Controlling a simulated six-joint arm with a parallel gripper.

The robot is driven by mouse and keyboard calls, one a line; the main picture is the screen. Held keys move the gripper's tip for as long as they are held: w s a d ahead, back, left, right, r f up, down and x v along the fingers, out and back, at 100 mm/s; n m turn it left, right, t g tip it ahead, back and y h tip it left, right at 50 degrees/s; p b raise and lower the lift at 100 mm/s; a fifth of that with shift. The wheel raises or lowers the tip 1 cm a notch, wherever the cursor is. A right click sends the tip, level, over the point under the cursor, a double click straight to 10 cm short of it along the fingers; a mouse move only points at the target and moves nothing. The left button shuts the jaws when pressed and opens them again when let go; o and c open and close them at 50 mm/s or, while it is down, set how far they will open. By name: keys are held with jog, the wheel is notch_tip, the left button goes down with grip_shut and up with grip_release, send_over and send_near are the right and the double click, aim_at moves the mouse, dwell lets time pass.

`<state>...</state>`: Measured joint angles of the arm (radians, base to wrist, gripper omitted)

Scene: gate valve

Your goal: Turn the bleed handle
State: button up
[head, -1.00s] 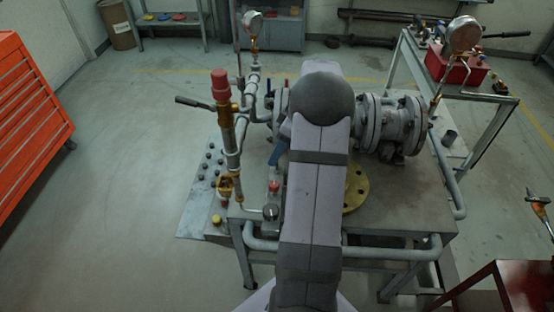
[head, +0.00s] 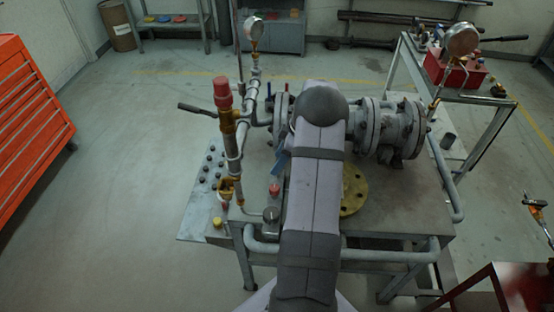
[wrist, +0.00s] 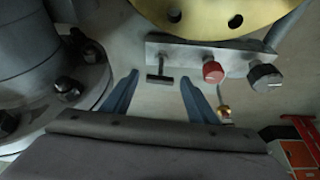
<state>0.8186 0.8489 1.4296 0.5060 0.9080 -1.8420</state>
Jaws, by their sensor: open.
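In the wrist view a pale plate carries a small dark T-shaped handle (wrist: 160,78), a red knob (wrist: 212,70) and a dark round knob (wrist: 264,77). No label shows which is the bleed handle. My gripper (wrist: 159,77) is open, its two blue fingers pointing toward the T-shaped handle, which appears between the fingertips. I cannot tell whether they touch it. In the head view a blue part of my gripper (head: 280,162) shows beside my arm. The red knob (head: 274,190) and dark knob (head: 271,214) show there too; the T-shaped handle is hidden.
A yellow flange (wrist: 215,12) lies close beyond the plate. A grey bolted pipe flange (wrist: 70,95) stands left of my fingers. In the head view, upright piping with a red cap (head: 222,92) rises at left, and the large valve body (head: 385,130) lies behind my arm.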

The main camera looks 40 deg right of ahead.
jog(key=shift+x, duration=0.85)
jog(key=c, duration=1.1)
jog(key=shift+o, duration=0.2)
